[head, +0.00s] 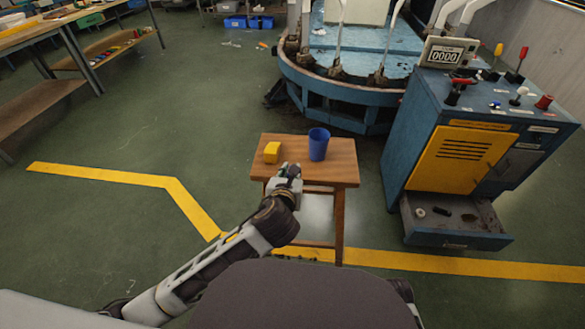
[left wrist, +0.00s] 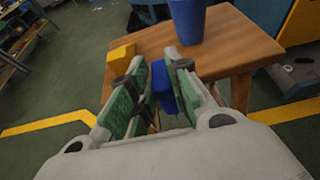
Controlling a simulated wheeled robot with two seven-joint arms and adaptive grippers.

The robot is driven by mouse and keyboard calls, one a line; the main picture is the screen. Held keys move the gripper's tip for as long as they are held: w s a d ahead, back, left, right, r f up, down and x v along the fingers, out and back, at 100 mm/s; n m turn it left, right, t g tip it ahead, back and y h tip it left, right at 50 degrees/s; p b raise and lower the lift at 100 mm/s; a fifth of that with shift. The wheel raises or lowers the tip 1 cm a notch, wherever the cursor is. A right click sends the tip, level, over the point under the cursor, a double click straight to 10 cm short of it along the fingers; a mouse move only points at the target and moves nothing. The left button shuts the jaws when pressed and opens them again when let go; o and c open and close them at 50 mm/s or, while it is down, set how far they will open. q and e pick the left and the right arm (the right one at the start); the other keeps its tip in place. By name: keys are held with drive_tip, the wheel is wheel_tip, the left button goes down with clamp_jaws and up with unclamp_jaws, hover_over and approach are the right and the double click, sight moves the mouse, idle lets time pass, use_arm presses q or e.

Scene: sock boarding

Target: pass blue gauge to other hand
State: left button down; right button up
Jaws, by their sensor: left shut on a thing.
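My left gripper (head: 291,170) reaches over the near edge of the small wooden table. In the left wrist view my left gripper (left wrist: 160,75) has its green-padded fingers shut on the blue gauge (left wrist: 166,92), a small blue block. The gauge sits between the fingers, and part of it is hidden by them. In the head view I cannot make out the gauge clearly. My right gripper is not in view.
A blue cup (head: 318,144) stands upright on the wooden table (head: 338,173), just beyond my left gripper. A yellow block (head: 272,152) lies left of it. A blue control cabinet (head: 411,150) with an open drawer (head: 455,221) stands to the right.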

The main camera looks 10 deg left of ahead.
use_arm(q)
drive_tip(key=w+a+r+m+h, duration=0.1)
drive_tip(key=w+r, duration=0.3)
drive_tip(key=r, duration=0.7)
drive_tip(key=w+a+r+m+h, duration=0.1)
drive_tip(key=w+r, duration=0.4)
drive_tip(key=r, duration=0.6)
drive_tip(key=shift+h, duration=0.3)
